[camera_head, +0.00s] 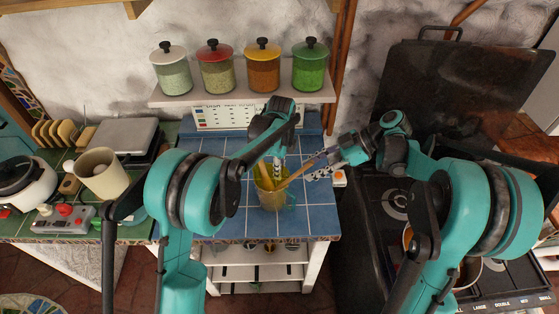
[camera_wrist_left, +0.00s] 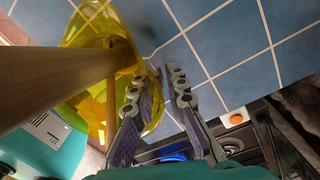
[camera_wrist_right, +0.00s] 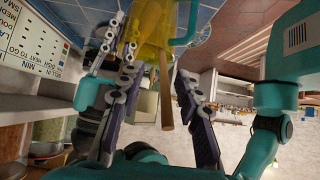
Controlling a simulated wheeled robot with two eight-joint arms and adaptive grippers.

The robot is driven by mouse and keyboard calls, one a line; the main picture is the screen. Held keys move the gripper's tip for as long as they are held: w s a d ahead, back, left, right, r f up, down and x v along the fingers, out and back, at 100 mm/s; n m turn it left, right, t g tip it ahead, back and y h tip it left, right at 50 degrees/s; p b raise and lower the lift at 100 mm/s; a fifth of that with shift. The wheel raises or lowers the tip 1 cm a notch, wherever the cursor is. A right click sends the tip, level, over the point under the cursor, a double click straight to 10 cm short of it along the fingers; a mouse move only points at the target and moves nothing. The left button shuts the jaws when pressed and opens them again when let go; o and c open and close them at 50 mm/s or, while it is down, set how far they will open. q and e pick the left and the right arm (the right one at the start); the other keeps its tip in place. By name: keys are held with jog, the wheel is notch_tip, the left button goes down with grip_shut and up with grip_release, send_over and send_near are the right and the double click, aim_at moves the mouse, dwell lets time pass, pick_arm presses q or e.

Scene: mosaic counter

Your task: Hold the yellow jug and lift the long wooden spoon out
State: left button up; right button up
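The yellow see-through jug (camera_head: 268,198) stands on the blue tiled counter, with wooden utensils in it and a teal handle on its right. The long wooden spoon (camera_head: 301,170) leans out of it to the right. My left gripper (camera_head: 278,160) is above the jug, pointing down. In the left wrist view its fingers (camera_wrist_left: 155,85) are apart, with the jug's edge (camera_wrist_left: 100,25) showing between them; contact is unclear. My right gripper (camera_head: 318,165) is open, right of the jug. In the right wrist view the spoon handle (camera_wrist_right: 166,95) lies between its fingers (camera_wrist_right: 158,80), apparently untouched.
A stove (camera_head: 390,240) with a raised dark lid stands on the right. A shelf (camera_head: 240,97) with several lidded jars is behind the jug. A green counter (camera_head: 60,225) on the left holds a cream container (camera_head: 100,174) and a scale. Blue tiles around the jug are mostly clear.

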aim_at(279, 182)
pick_arm(q)
notch_tip(279, 182, down, 6)
jog(key=shift+s+a+r, duration=0.1)
jog(key=shift+s+r, duration=0.05)
grip_shut()
pick_arm(e)
jog(key=shift+o, duration=0.2)
